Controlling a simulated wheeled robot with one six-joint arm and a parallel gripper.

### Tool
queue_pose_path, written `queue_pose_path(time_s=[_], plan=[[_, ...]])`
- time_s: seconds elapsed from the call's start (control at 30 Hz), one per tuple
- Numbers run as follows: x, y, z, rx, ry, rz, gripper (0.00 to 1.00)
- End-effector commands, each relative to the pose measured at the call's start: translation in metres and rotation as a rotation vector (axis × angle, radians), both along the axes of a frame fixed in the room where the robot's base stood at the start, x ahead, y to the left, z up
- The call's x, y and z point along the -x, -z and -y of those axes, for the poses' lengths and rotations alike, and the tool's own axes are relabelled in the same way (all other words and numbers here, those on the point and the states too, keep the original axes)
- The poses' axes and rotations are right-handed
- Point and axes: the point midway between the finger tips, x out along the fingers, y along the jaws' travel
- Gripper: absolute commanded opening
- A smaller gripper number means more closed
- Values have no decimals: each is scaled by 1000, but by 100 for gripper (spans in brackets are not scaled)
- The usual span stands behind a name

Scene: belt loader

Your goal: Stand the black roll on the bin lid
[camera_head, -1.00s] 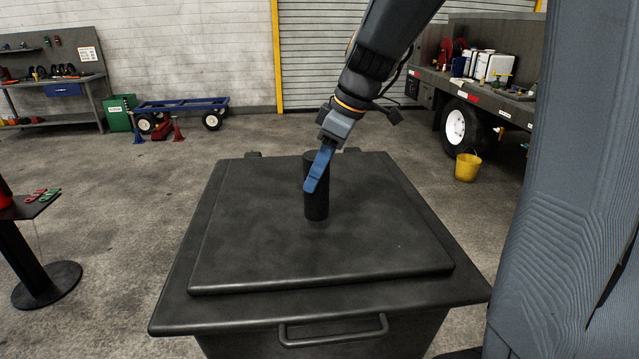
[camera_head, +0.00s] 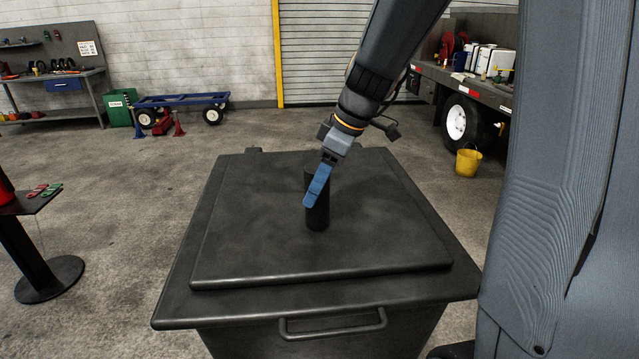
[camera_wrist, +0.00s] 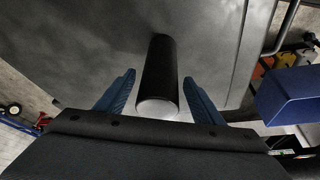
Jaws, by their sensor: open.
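The black roll (camera_head: 317,214) stands upright on the bin lid (camera_head: 260,230), a flat dark grey square, in the head view. My gripper (camera_head: 309,203) comes down over it from above, and its blue finger covers part of the roll. In the wrist view the roll (camera_wrist: 158,85) lies between the two blue fingers of my gripper (camera_wrist: 160,88), with a visible gap on each side. The fingers are open and do not touch it. The roll's near end looks pale in the wrist view. Its foot appears to rest on the lid.
A bin handle (camera_head: 333,326) is at the front. A small stand (camera_head: 30,205) with red and green items is at the left. A blue cart (camera_head: 180,103), a workbench (camera_head: 60,90), a yellow bucket (camera_head: 467,162) and a truck bed (camera_head: 465,85) stand farther back. The lid around the roll is clear.

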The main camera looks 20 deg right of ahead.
Motion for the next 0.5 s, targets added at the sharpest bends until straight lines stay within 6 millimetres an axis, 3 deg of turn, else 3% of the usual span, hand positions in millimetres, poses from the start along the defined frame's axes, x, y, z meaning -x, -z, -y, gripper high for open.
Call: queue_pose_path(time_s=[0.27,0.5], plan=[[0,-9,2,0,0,4,62],[9,-50,17,1,2,7,62]])
